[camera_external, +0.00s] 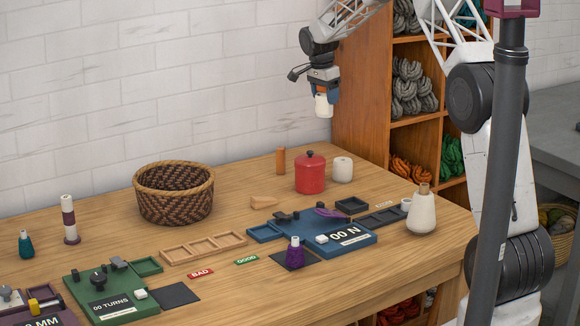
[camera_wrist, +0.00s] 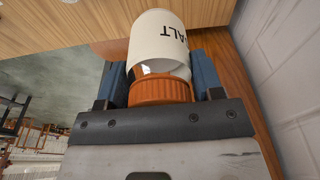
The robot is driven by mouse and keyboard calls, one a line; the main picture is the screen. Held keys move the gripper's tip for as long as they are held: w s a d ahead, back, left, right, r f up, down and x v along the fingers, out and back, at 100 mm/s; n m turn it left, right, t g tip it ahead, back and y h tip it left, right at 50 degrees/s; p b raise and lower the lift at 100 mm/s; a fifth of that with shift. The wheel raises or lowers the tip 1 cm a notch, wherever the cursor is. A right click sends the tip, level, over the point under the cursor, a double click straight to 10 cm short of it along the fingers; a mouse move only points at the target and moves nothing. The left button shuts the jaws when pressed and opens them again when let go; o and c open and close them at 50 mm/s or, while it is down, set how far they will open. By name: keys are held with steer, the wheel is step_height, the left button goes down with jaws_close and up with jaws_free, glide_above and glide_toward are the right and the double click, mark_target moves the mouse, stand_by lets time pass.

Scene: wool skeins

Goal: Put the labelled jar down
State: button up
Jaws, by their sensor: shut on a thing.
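The labelled jar (camera_wrist: 158,38) is cream-white with an orange-brown ribbed end and dark lettering, of which "ALT" can be read. My gripper (camera_external: 325,91) is shut on it, with a blue finger on each side in the wrist view (camera_wrist: 162,75). In the external view the jar (camera_external: 323,106) hangs from the gripper, well above the back right of the table (camera_external: 340,280). The wrist view shows its orange-brown end toward the gripper; the fingers hide part of its sides.
Near the jar's spot stand a red lidded canister (camera_external: 310,175), a white canister (camera_external: 343,169) and a brown cylinder (camera_external: 281,161). A woven basket (camera_external: 174,193) stands left. A wooden shelf (camera_external: 362,95) rises behind on the right. Front table wood is partly clear.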

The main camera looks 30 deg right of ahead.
steer(key=s+a+n+t, duration=0.1)
steer(key=s+a+n, duration=0.5)
steer(key=a, duration=1)
steer(key=s+a+n, duration=0.2)
steer(key=s+a, duration=0.8)
steer(key=a, duration=0.6)
step_height(320, 180, down, 10)
steer(key=shift+w+d+r+y, duration=0.15)
steer(key=shift+w+y, duration=0.15)
steer(key=shift+w, duration=0.05)
steer(key=w+a+f, duration=0.1)
steer(key=w, duration=1.5)
steer(key=shift+a+f, duration=0.2)
steer(key=shift+a, duration=0.2)
steer(key=shift+f, duration=1.75)
steer(key=shift+f, duration=0.1)
